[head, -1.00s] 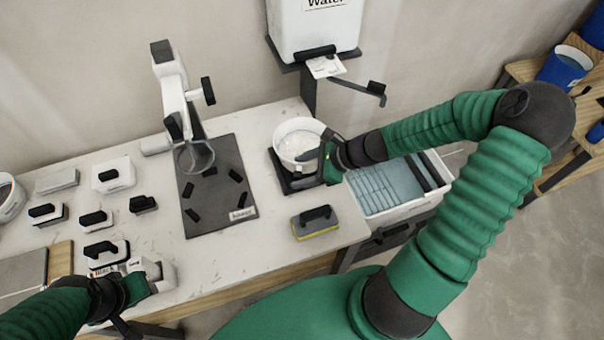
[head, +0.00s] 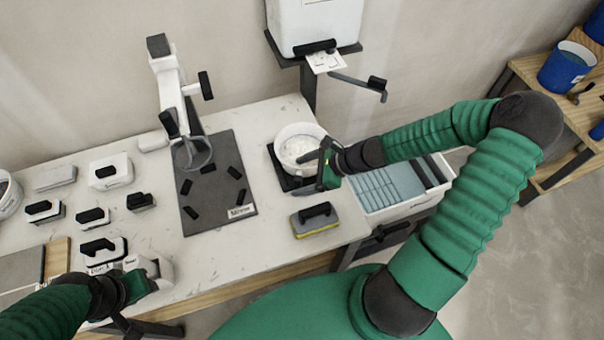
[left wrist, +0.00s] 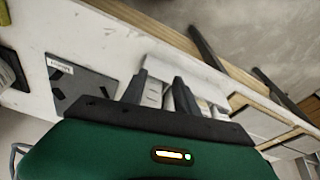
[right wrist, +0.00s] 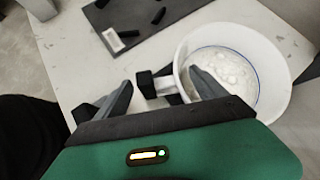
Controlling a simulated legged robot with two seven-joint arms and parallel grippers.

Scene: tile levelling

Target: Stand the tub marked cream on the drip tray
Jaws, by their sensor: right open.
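A white round tub (head: 284,150) with pale contents stands on the dark drip tray (head: 278,169) below the water tank. It also shows in the right wrist view (right wrist: 272,95), upright, with a dark-ended handle (right wrist: 145,84). No marking on this tub can be read. My right gripper (head: 325,165) is at the tub's right side, and in the right wrist view its open fingers (right wrist: 160,90) lie either side of the handle. My left gripper (head: 142,280) is low at the left, over the bench; its fingers (left wrist: 160,88) are apart, with white items beyond them.
A sponge float (head: 315,222) lies in front of the tray. A dark board (head: 220,190) with a stand is left of it, and several black-handled white blocks (head: 110,172) lie farther left. A water-filled bin (head: 385,190) is at the right. The tank's lever (head: 360,86) juts out above.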

